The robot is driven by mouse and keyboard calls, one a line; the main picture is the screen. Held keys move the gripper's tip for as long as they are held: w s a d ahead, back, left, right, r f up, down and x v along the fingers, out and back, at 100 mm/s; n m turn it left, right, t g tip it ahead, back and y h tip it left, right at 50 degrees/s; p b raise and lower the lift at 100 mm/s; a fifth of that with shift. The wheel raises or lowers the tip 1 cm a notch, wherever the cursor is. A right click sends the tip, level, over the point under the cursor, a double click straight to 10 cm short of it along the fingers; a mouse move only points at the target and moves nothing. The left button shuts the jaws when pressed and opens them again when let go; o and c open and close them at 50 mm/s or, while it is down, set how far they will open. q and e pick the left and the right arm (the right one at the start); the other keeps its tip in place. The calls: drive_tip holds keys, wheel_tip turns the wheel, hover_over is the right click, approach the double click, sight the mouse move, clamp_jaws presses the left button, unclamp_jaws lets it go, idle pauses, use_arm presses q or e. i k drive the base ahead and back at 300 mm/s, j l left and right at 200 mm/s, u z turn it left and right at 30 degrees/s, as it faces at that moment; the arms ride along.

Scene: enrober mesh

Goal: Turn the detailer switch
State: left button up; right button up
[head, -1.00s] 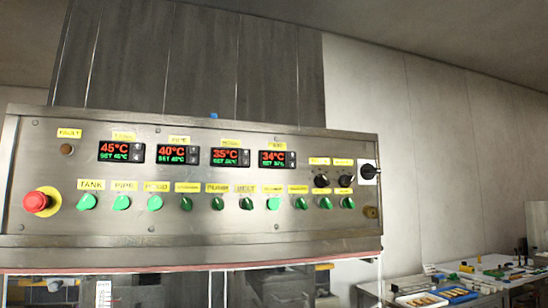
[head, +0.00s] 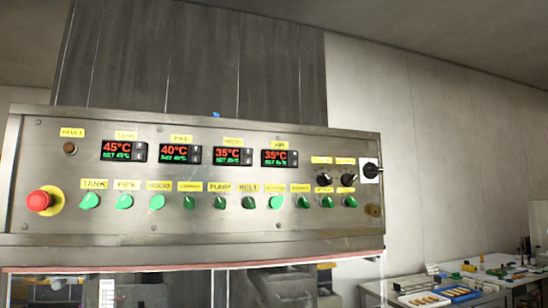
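A steel control panel (head: 200,222) fills the left and middle of the head view. A row of green rotary switches runs along it, from the TANK switch (head: 90,201) and PIPE switch (head: 124,201) to the BELT switch (head: 248,202) and several more at the right. No label can be read clearly as detailer. The three green switches at the right end, the left one (head: 303,202), the middle one (head: 327,202) and the last one (head: 350,201), have labels too small to read. Neither gripper is in view.
A red emergency button (head: 39,201) is at the panel's left end. Two black knobs, one (head: 324,180) beside the other (head: 348,180), and a black rotary switch on a white plate (head: 371,170) are at the right. A table with trays (head: 424,300) stands lower right.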

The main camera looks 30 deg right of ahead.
sight(327, 202)
drive_tip(key=z, duration=1.35)
